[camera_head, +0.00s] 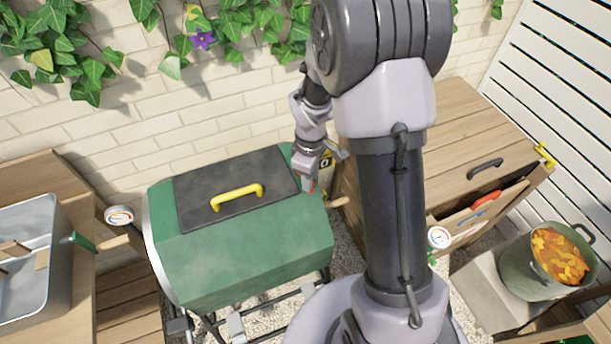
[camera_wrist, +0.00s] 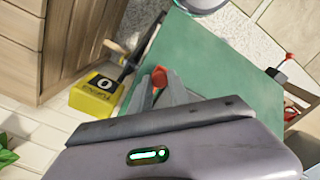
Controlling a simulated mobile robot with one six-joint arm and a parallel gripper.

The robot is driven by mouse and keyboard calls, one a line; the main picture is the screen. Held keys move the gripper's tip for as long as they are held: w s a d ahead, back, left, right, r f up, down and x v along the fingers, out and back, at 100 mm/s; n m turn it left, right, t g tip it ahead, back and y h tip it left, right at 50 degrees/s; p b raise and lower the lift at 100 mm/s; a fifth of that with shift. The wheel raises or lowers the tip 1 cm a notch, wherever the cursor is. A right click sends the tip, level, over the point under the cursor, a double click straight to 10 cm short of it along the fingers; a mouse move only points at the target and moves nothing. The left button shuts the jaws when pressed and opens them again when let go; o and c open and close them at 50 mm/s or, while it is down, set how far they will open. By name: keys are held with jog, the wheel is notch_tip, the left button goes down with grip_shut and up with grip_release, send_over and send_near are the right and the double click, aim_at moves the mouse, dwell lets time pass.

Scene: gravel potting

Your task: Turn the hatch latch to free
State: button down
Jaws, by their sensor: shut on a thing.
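The green drum (camera_head: 250,255) stands against the wall, with a dark hatch (camera_head: 200,195) lying flat on its top. A yellow handle (camera_head: 237,197) sits on the hatch. My gripper (camera_head: 309,183) is at the drum's right end, by the hatch's right edge. In the wrist view my gripper (camera_wrist: 160,88) is shut on a small red latch (camera_wrist: 158,76) beside the drum's green surface (camera_wrist: 215,60). The fingers hide most of the latch, so I cannot tell its turn angle.
A yellow box (camera_wrist: 95,96) stands on the paving near the wooden cabinet (camera_head: 460,120). A metal basin (camera_head: 68,240) is at left. A green pot (camera_head: 530,275) with orange and yellow contents is at right. Ivy hangs on the wall above.

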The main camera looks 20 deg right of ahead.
jog(key=shift+d+n, duration=0.2)
jog(key=shift+n, duration=0.2)
jog(key=c, duration=1.2)
grip_release()
jog(key=shift+c, duration=0.2)
notch_tip(320, 180, up, 17)
jog(key=p, duration=0.5)
jog(key=shift+r, duration=0.2)
